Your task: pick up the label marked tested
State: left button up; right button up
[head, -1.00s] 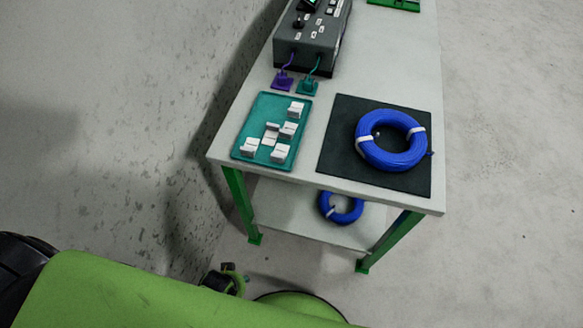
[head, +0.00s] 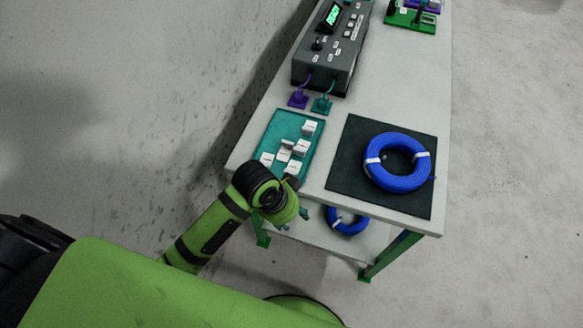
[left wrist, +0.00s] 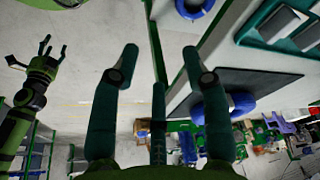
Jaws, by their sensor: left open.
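Several white labels (head: 301,148) stand and lie on a teal tray (head: 279,128) at the table's near left corner. Their print is too small to read, so I cannot tell which one is marked tested. My left gripper (head: 292,217) is at the tray's near edge, with my wrist hiding part of that edge. In the left wrist view its fingers (left wrist: 160,55) are spread and empty. The tray (left wrist: 250,27) with grey-looking labels (left wrist: 282,23) is at the upper right there, apart from the fingers. My right gripper (left wrist: 40,62) appears at the left with spread fingers.
A blue cable coil (head: 397,162) lies on a dark mat (head: 346,180) right of the tray. Another coil (head: 347,222) is on the lower shelf. A grey device (head: 329,55) with purple and teal plugs (head: 321,105) stands behind the tray.

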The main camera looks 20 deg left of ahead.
pick_arm(q)
jog(key=w+r+m+g, duration=0.1)
jog(key=w+r+m, duration=0.1)
jog(key=w+m, duration=0.35)
notch_tip(320, 180, up, 3)
jog(key=m+g+y, duration=0.1)
jog(key=m+y, duration=0.2)
send_over(289, 170)
jog(key=s, duration=0.1)
jog(key=shift+s+d+f+p, duration=0.1)
jog(key=shift+d+f+p, duration=0.1)
jog(key=shift+f, duration=0.25)
jog(key=shift+s+d+f+p, duration=0.1)
jog(key=shift+f+p, duration=0.1)
jog(key=shift+f, duration=0.25)
jog(key=f, duration=0.2)
jog(key=f+p, duration=0.1)
jog(key=f, duration=0.1)
jog(key=shift+w+a+f, duration=0.1)
jog(key=shift+w+f, duration=0.1)
jog(key=shift+f, duration=0.55)
pick_arm(e)
jog(key=shift+w+a+r, duration=0.15)
jog(key=shift+r, duration=0.4)
jog(key=shift+w+a+r, duration=0.1)
jog(key=shift+w+r, duration=0.05)
jog(key=shift+r, duration=0.35)
pick_arm(q)
jog(key=c, duration=0.9)
